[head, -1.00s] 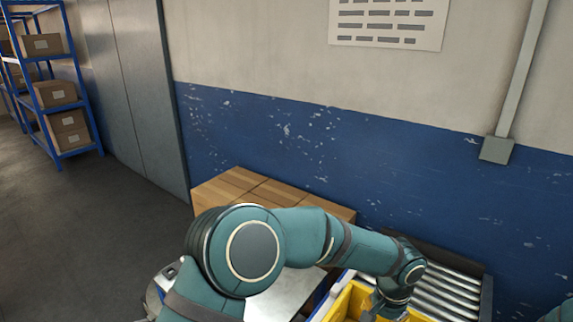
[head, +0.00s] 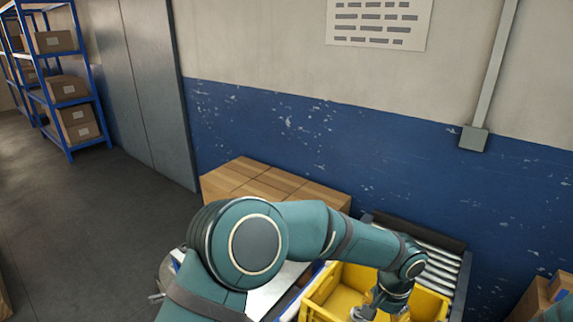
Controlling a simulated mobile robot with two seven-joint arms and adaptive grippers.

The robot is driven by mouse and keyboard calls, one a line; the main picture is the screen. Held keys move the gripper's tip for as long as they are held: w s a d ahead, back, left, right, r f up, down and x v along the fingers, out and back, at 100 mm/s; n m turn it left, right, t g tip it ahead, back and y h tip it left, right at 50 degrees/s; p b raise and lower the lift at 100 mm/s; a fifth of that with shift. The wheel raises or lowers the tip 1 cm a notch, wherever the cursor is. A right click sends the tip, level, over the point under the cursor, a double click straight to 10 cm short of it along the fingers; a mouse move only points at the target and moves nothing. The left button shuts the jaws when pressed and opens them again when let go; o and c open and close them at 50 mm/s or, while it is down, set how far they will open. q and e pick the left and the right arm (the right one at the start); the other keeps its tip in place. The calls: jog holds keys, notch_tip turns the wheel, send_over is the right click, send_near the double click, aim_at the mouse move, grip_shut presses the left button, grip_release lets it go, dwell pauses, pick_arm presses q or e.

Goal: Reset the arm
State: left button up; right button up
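My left arm, teal with dark bands, comes in from the bottom left and reaches right across the picture. Its gripper (head: 380,310) points down over the yellow crate (head: 433,302) at the bottom edge. The fingers are small and partly cut off, so I cannot tell whether they are open or what is between them. Only a sliver of my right arm shows at the bottom right corner; its gripper is out of view.
Cardboard boxes (head: 262,180) stand against the blue-and-cream wall behind my arm. A roller conveyor (head: 440,268) runs behind the crate. More boxes (head: 545,298) are at the lower right. A blue shelf rack (head: 62,100) stands far left, with open floor before it.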

pick_arm(q)
jog(key=s+a+f+n+g+h+b, duration=0.1)
jog(key=s+a+f+n+h+b, duration=0.15)
jog(key=a+f, duration=0.6)
jog(key=s+a+f+n+h+b, duration=0.15)
jog(key=a+f+n+b, duration=0.25)
jog(key=a+f, duration=0.45)
jog(key=s+a+f+n+t+b, duration=0.1)
jog(key=s+a+f+n, duration=0.2)
jog(key=a, duration=0.4)
jog(key=s+a+f+n+t+b, duration=0.1)
jog(key=s+a+f+n+b, duration=0.1)
jog(key=s+a+f+n, duration=0.2)
jog(key=a+f, duration=0.2)
jog(key=a, duration=0.1)
jog(key=shift+s+a+f+t, duration=0.15)
jog(key=shift+a+f+t, duration=0.05)
jog(key=shift+a+t, duration=0.15)
pick_arm(e)
jog(key=s+a+f+n+g+h, duration=0.2)
jog(key=a+f+n, duration=0.4)
jog(key=a+n, duration=0.3)
jog(key=s+a+f+n+g+h, duration=0.1)
jog(key=s+a+f+n+h, duration=0.4)
jog(key=a+n, duration=0.5)
jog(key=s+f+n, duration=0.2)
jog(key=shift+s+a+n+g, duration=0.2)
jog(key=shift+n+g, duration=0.1)
jog(key=shift+g, duration=0.1)
